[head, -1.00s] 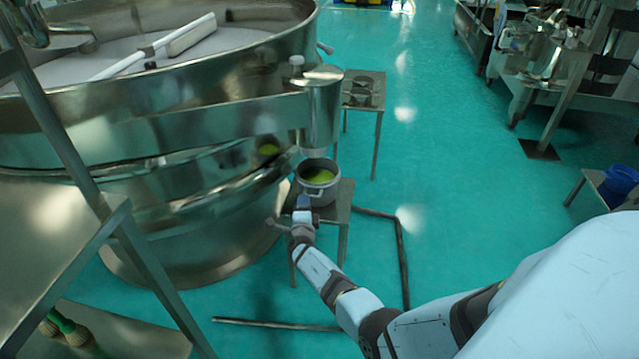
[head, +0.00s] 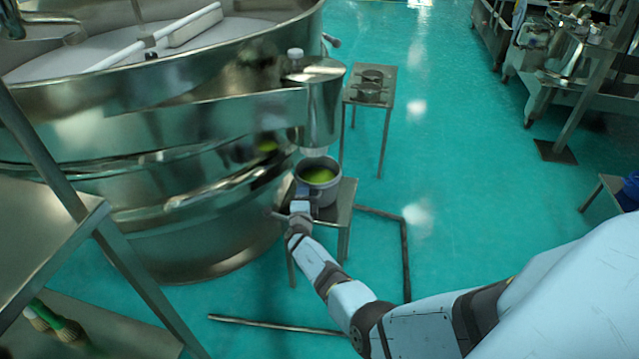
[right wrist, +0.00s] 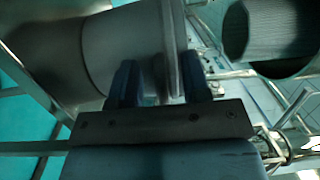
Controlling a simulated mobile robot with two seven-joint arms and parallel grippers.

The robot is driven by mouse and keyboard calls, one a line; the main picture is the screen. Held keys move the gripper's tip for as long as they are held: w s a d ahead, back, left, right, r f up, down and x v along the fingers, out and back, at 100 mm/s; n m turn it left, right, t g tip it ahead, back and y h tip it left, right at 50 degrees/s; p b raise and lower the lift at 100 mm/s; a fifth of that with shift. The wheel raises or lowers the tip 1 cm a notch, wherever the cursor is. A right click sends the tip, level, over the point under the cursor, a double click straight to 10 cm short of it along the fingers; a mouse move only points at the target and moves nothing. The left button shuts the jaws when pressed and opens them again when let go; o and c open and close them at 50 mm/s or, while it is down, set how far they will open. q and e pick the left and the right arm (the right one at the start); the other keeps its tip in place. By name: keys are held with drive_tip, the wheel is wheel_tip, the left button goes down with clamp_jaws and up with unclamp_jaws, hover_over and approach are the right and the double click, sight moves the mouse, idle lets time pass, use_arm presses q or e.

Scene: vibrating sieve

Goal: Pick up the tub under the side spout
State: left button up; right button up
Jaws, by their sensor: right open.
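The tub (head: 333,193) is a grey metal pot with yellow-green material inside. It stands upright on a small metal stand, below the side spout (head: 322,112) of the big round sieve. My right gripper (head: 303,194) is at the tub's near left side. In the right wrist view the tub's grey wall (right wrist: 100,45) and rim fill the upper left. The open fingers (right wrist: 158,78) lie on either side of a part of the tub near its rim, probably a handle. Contact cannot be told. My left gripper is out of view.
The steel sieve (head: 190,120) stands close on the left of the tub. The small stand (head: 346,200) has little bare top around the tub. Another small table (head: 384,78) with dark round items stands behind. A dark floor bar (head: 404,255) runs on the right; open floor lies beyond.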

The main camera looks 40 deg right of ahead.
clamp_jaws()
drive_tip(key=shift+r, duration=0.15)
idle(1.1)
